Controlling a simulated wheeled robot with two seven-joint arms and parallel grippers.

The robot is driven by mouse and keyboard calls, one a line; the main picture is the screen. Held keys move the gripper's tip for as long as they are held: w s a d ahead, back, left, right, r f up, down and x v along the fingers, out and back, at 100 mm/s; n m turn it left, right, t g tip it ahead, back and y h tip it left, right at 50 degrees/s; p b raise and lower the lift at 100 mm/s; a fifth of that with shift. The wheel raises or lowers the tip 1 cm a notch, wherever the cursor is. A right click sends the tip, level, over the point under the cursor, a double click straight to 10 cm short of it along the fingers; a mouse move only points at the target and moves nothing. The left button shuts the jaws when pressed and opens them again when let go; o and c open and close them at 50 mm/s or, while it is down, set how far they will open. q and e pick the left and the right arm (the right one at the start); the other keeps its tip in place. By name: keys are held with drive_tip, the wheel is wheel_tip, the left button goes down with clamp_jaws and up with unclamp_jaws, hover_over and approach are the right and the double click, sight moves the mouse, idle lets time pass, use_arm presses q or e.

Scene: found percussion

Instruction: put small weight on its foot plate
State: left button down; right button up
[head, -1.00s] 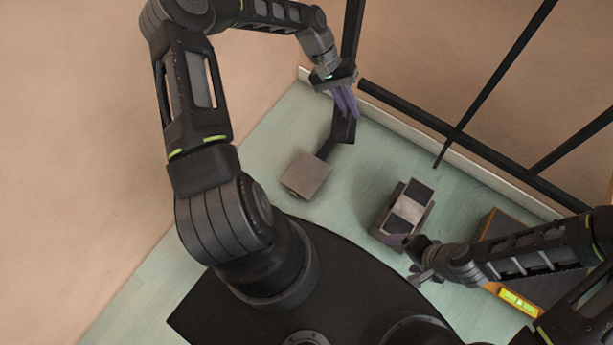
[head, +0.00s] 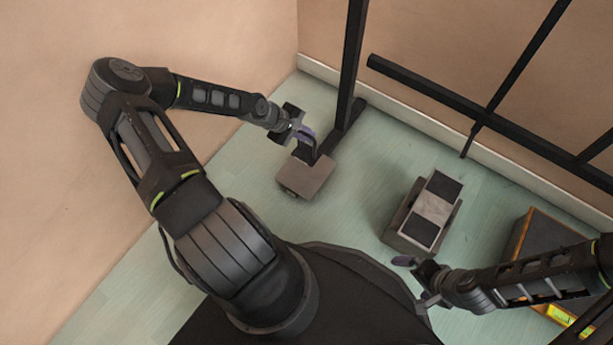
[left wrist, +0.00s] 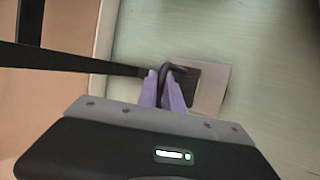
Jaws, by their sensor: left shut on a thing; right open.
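My left gripper (head: 303,133) is shut on the dark curved handle of the small weight (head: 308,155). The weight is a small dark block, partly hidden by the purple fingers. It is over the far part of the grey foot plate (head: 304,179). In the left wrist view the fingers (left wrist: 164,88) grip the handle, with the weight (left wrist: 186,88) against the grey plate (left wrist: 214,88) behind it. I cannot tell whether the weight touches the plate. My right gripper (head: 416,281) is open and empty at the lower right.
A black post and its foot (head: 345,128) stand beside the plate. A pedal-like block (head: 433,208) with dark pads stands to the right. A dark-topped, wood-edged box (head: 545,250) stands farther right. Black rack bars (head: 480,120) cross the back. Green floor lies between plate and pedal-like block.

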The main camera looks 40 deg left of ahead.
sight(307, 153)
idle(0.3)
use_arm(q)
wheel_tip(307, 153, down, 6)
drive_tip(key=b, duration=0.2)
drive_tip(key=shift+b, duration=0.4)
drive_tip(key=shift+f, duration=0.15)
drive_tip(key=shift+f, duration=0.1)
wheel_tip(307, 153, down, 4)
drive_tip(key=shift+r+b, duration=0.15)
drive_tip(key=shift+b, duration=0.9)
